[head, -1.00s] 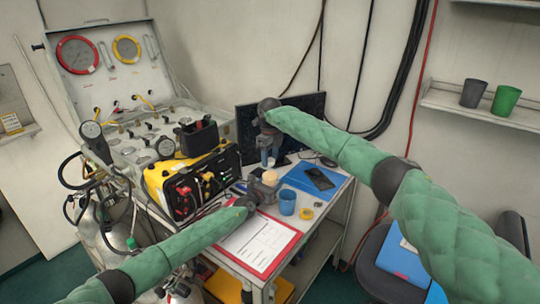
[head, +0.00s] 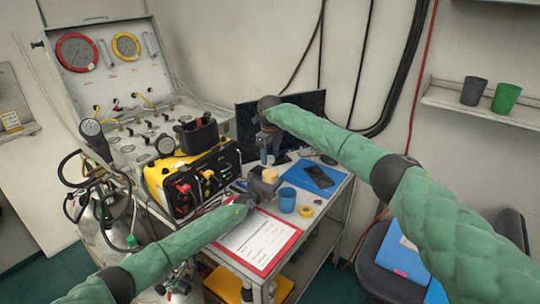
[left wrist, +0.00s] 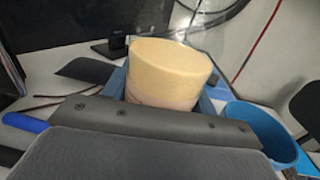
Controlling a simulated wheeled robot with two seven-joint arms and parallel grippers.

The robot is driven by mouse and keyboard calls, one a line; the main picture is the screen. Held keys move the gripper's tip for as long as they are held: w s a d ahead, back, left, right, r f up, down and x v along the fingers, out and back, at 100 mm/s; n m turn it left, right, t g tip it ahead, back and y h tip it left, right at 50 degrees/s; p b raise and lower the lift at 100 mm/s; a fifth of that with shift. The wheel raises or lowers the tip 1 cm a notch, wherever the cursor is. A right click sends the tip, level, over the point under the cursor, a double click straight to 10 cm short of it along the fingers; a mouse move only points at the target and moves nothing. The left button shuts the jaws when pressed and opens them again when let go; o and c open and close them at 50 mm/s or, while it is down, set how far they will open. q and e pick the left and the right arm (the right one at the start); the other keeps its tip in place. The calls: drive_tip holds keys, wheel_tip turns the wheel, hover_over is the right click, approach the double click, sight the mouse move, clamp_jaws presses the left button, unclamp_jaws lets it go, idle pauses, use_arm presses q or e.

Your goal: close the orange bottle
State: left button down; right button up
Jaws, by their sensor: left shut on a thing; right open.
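My left gripper (head: 266,184) is shut on a pale yellow-orange cylinder (head: 269,174) above the cart top. It is probably the orange bottle, though its colour is pale. In the left wrist view the cylinder (left wrist: 168,72) stands slightly tilted between the blue fingers, its lower part hidden by the gripper. Its top looks flat and plain; I cannot tell whether a cap is on it. My right gripper (head: 268,155) is open and points down, above and apart from the cylinder. A small yellow ring-like thing (head: 307,211) lies on the cart; I cannot tell if it is a cap.
A blue cup (head: 287,200) stands just right of my left gripper. A blue folder (head: 300,178) with a dark phone (head: 319,177) lies behind it. A red clipboard (head: 258,243) lies in front. A yellow-black case (head: 190,180) stands left and a monitor (head: 305,115) behind.

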wheel_tip(320, 180, up, 12)
idle(0.6)
use_arm(q)
drive_tip(key=shift+c, duration=1.9)
unclamp_jaws()
drive_tip(key=p+v, duration=0.1)
drive_tip(key=v, duration=0.5)
drive_tip(key=shift+s+a+p, duration=0.1)
drive_tip(key=shift+s+p, duration=0.1)
drive_tip(key=shift+p, duration=0.1)
drive_tip(key=shift+s+a+f, duration=0.1)
drive_tip(key=shift+s+a, duration=0.25)
drive_tip(key=shift+s, duration=0.2)
use_arm(e)
drive_tip(key=shift+r, duration=0.85)
